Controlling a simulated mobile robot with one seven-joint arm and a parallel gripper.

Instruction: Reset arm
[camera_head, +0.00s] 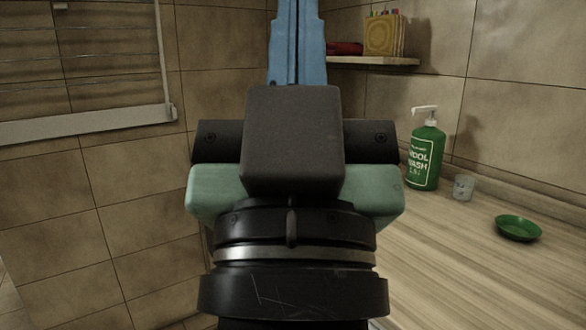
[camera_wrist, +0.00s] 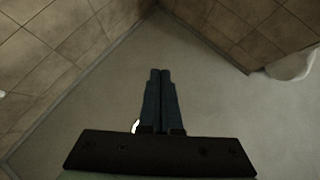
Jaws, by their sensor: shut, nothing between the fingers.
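My gripper (camera_head: 297,8) points up and away in the head view, in front of the tiled corner. Its blue fingers lie side by side with nothing between them. My wrist and its dark camera block fill the middle of that view and hide what lies behind. In the wrist view my gripper (camera_wrist: 160,72) is shut and empty above a bare grey floor (camera_wrist: 220,110).
A wooden counter (camera_head: 450,265) at right holds a green soap bottle (camera_head: 424,158), a glass (camera_head: 463,188) and a green dish (camera_head: 518,228). A shelf (camera_head: 365,61) carries a wooden box (camera_head: 384,36) and a red item (camera_head: 345,48).

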